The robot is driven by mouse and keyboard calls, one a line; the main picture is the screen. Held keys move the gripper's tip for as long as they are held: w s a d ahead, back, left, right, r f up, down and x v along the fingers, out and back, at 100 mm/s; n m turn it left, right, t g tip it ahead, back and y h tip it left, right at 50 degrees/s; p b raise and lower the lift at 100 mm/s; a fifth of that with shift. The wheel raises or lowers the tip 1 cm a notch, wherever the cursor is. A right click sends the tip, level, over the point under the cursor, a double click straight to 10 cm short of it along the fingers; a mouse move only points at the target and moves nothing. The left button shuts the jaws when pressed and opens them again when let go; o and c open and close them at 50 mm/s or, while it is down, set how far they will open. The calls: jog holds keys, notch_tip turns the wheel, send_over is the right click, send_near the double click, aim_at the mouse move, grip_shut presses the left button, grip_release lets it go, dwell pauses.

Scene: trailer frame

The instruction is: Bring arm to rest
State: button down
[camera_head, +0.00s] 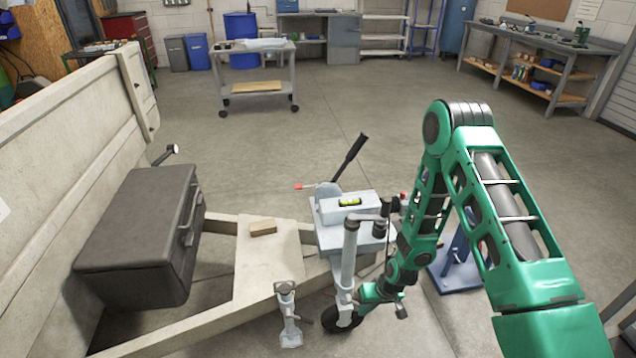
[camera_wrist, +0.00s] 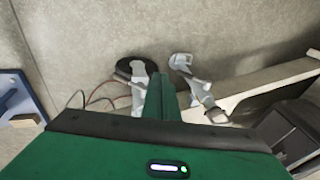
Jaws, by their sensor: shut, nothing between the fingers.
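My green arm (camera_head: 512,225) rises from the lower right, bends at a high elbow and reaches down beside the trailer's front end. My gripper (camera_head: 366,297) is low, at the right of the jockey wheel post (camera_head: 348,255); whether it touches the post I cannot tell. In the wrist view my gripper (camera_wrist: 162,88) has its fingers together, with nothing seen between them. The jockey wheel (camera_wrist: 132,68) lies beyond the fingertips, partly hidden.
The trailer frame (camera_head: 205,328) carries a dark box (camera_head: 140,235), a wooden block (camera_head: 263,228) and a grey coupling with a level (camera_head: 350,202). A blue stand (camera_head: 460,262) is behind my forearm. A cart (camera_head: 256,72) stands farther back. The floor between is clear.

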jog(key=s+d+r+m+h, duration=0.1)
jog(key=d+r+h, duration=0.1)
jog(key=d+r, duration=1.05)
jog(key=s+d+r+m+h, duration=0.15)
jog(key=d+r, duration=0.55)
jog(key=r, duration=1.1)
jog(key=s+d+r+m, duration=0.2)
jog(key=s+d+r, duration=0.1)
jog(key=s+r, duration=0.6)
jog(key=s+d+r+m+g, duration=0.1)
jog(key=s+d+r+m, duration=0.2)
jog(key=s+r, duration=0.5)
jog(key=s, duration=0.8)
jog(key=shift+s+r+m+g, duration=0.15)
jog(key=shift+r+m+g, duration=0.15)
jog(key=shift+r+m, duration=0.1)
jog(key=shift+y, duration=0.25)
